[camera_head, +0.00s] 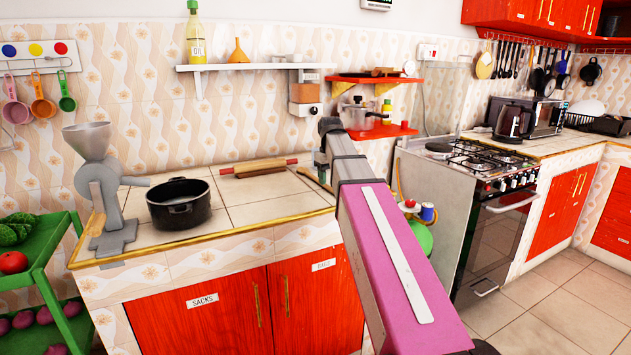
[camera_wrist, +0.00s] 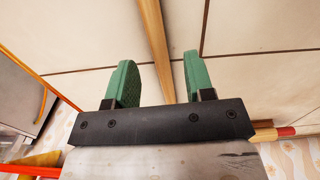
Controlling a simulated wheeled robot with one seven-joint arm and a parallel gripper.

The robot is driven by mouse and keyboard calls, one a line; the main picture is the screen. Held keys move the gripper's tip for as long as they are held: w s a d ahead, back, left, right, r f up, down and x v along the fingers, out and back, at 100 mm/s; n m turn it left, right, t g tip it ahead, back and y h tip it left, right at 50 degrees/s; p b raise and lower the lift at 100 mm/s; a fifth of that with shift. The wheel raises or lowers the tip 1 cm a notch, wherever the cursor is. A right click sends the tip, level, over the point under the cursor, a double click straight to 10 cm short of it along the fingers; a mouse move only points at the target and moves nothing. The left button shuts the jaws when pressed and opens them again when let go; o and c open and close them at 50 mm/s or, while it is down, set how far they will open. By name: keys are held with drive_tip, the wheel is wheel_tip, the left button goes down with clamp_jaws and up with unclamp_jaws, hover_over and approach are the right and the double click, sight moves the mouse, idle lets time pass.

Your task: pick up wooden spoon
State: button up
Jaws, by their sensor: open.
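A long, thin wooden piece, seemingly the wooden spoon's handle (camera_wrist: 153,42), runs between the green fingertips of my gripper (camera_wrist: 157,80) in the wrist view. The fingers are apart, with a gap on both sides of the wood. The spoon's far end runs out of the wrist frame and its near end is hidden behind the gripper body. In the head view the spoon (camera_head: 316,179) lies on the tiled counter, right of the rolling pin, partly hidden by my arm. My gripper (camera_head: 322,160) is above the counter there, its fingers hard to make out.
A rolling pin (camera_head: 258,168) lies beside the spoon, and its red-tipped handle (camera_wrist: 284,132) shows in the wrist view. A black pot (camera_head: 179,204) and a grey grinder (camera_head: 100,190) stand on the counter's left. A red shelf (camera_head: 384,131) is behind my arm.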

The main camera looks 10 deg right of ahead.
drive_tip(key=shift+w+f, duration=0.1)
drive_tip(key=shift+f, duration=1.3)
clamp_jaws()
